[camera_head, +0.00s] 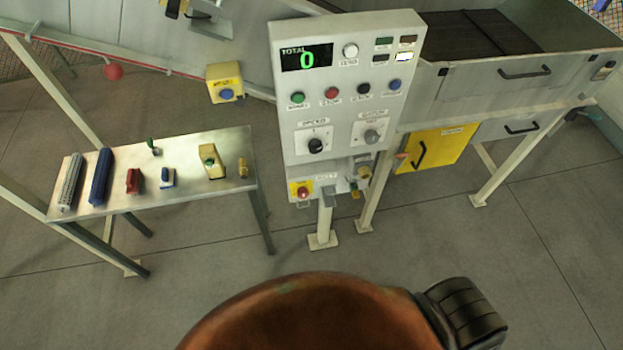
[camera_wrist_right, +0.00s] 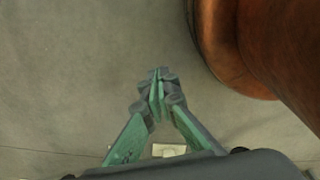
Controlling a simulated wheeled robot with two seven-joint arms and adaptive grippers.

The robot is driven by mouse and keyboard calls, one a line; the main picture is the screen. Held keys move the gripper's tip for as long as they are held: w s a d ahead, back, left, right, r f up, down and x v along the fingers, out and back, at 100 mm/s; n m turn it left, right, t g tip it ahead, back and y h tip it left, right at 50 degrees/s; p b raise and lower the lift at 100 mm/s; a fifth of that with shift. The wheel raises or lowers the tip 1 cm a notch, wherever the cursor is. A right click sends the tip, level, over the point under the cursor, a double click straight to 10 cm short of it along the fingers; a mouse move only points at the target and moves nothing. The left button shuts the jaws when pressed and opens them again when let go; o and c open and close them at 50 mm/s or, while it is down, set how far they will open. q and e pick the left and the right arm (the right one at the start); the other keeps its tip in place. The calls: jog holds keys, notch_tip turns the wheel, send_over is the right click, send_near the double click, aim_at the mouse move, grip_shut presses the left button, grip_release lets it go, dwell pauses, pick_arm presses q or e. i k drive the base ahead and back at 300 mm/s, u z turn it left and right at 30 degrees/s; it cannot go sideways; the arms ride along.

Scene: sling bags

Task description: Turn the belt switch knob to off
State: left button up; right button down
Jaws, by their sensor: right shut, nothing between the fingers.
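A pale control panel (camera_head: 345,108) stands on a post in the head view. It carries a black rotary knob (camera_head: 316,146) on the left and a grey rotary knob (camera_head: 372,136) on the right, each on a white plate. The lettering is too blurred to tell surely which is the belt switch or how it is set. My right gripper (camera_wrist_right: 157,88) shows only in the wrist view, with its green-and-grey fingers shut and empty above the bare floor, touching no knob. My left gripper is not in view.
Coloured buttons and a red stop button (camera_head: 303,192) on yellow sit around the knobs. A metal table (camera_head: 110,190) with several small tools stands at the left. A yellow-fronted box (camera_head: 436,149) is under the machine at the right. The floor before the panel is clear.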

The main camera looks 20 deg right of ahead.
aim_at(302, 193)
jog(key=z, duration=1.05)
jog(key=k, duration=0.85)
jog(key=u, duration=1.15)
jog(key=i, duration=0.5)
jog(key=z, duration=0.05)
